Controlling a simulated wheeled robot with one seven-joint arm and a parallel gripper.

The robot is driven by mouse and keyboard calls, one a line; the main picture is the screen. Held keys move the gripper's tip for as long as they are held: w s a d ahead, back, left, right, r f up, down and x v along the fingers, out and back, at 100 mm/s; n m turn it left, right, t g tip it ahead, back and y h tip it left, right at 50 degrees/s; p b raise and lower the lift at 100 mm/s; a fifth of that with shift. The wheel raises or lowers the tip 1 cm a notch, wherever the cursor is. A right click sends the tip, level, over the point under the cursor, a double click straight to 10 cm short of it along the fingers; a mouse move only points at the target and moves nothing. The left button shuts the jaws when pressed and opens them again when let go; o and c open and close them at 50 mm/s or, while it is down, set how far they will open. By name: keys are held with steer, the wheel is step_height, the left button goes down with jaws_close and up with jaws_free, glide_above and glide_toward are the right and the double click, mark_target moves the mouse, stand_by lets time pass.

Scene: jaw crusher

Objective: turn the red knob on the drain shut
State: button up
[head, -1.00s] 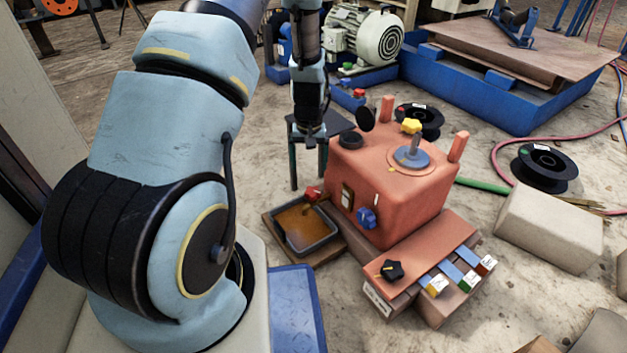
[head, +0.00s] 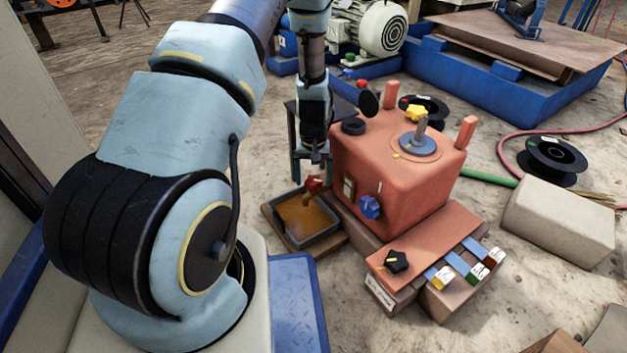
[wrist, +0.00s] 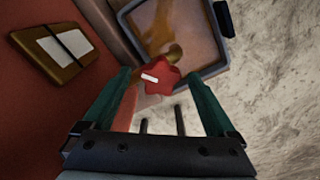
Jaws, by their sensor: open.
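The red knob (head: 314,183) sits on the brass-coloured drain (head: 307,197) at the left side of the salmon-coloured machine housing (head: 395,165), above a tray (head: 325,238) of brown liquid. In the wrist view the red knob (wrist: 160,78) has a star shape with a white mark, and the drain pipe (wrist: 174,52) runs behind it. My gripper (head: 312,176) points down over the knob. It is open, and in the wrist view its green fingers flank the knob with visible gaps on both sides. I cannot tell whether the fingertips are level with it.
The housing wall is close beside my gripper, with a small framed plate (wrist: 62,48) on it. A blue knob (head: 370,207) and a black knob (head: 396,261) are to the right. A dark stand (head: 296,130) is behind my gripper. Bare floor lies beyond the tray.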

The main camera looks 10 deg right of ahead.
steer(key=c, duration=1.4)
